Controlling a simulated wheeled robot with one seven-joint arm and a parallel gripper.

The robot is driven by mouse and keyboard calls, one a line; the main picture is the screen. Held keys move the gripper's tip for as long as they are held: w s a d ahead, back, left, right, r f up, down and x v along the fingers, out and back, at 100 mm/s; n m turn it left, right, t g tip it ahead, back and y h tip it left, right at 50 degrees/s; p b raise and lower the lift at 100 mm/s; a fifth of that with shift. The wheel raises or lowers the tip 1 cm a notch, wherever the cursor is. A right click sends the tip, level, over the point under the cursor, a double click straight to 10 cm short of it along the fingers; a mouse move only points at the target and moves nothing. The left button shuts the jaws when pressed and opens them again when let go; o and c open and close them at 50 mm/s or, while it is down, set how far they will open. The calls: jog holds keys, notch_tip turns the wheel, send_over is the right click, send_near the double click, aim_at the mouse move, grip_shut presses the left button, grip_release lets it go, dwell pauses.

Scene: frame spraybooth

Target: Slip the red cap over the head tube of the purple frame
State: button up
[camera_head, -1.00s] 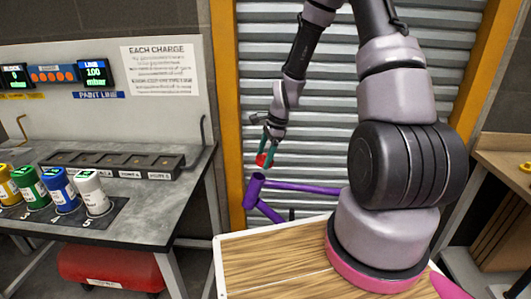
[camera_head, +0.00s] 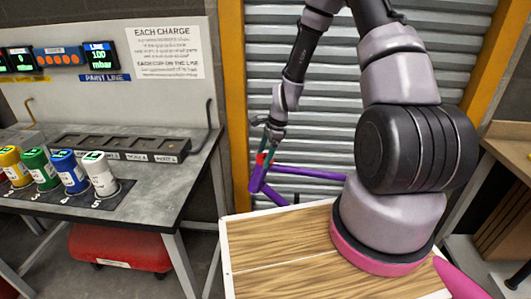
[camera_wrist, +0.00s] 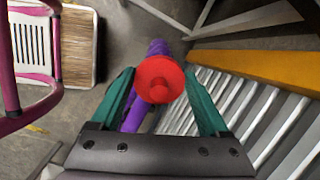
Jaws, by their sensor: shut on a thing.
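The purple frame (camera_head: 310,173) stands in front of the grey shutter. Its head tube (camera_head: 257,179) is the short upright tube at the frame's left end. My gripper (camera_head: 267,148) is directly above the head tube, pointing down, and is shut on the red cap (camera_head: 261,158). In the wrist view the round red cap (camera_wrist: 159,80) with its small knob sits between the two green fingers. The purple tube (camera_wrist: 157,47) shows behind the cap, which covers much of it. The cap appears at or just above the tube's top; I cannot tell whether it is around it.
A grey bench (camera_head: 150,190) on the left holds several paint cups (camera_head: 99,175) and a dark slotted rack (camera_head: 118,148). A red tank (camera_head: 118,247) is below it. The slatted shutter (camera_head: 300,110) and its orange post (camera_head: 235,100) stand behind the frame.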

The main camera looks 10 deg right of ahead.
jog(key=shift+a+f, duration=0.15)
jog(key=shift+f, duration=0.25)
dwell(0.4)
jog(key=o, duration=1.2)
jog(key=shift+c, duration=0.2)
jog(key=shift+r, duration=0.1)
jog(key=v, duration=1)
jog(key=shift+r, duration=0.35)
